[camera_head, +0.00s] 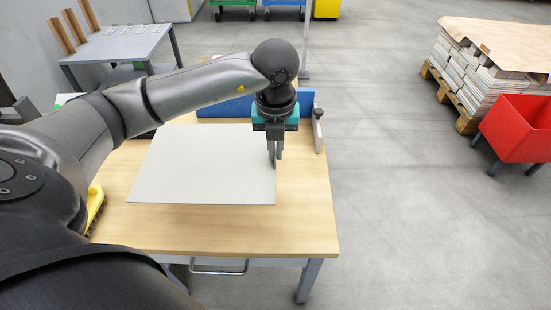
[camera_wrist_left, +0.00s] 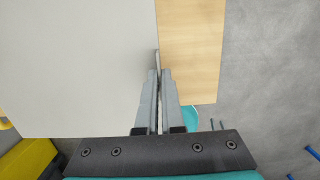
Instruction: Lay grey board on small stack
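The grey board (camera_head: 205,165) is a large flat light-grey sheet over the wooden table (camera_head: 290,235). It fills the left of the left wrist view (camera_wrist_left: 75,65). My left gripper (camera_head: 275,162) points down at the board's right edge. In the left wrist view its fingers (camera_wrist_left: 158,72) are close together, with a thin strip between them at that edge. In that view the board reaches past the table's edge, so it seems raised above the tabletop. The small stack is not visible; the board may hide it. My right gripper is not in view.
A yellow-handled brush (camera_head: 95,207) lies at the left. Bare tabletop shows in front and right of the board. A red bin (camera_head: 520,125) and a loaded pallet (camera_head: 485,65) stand far right.

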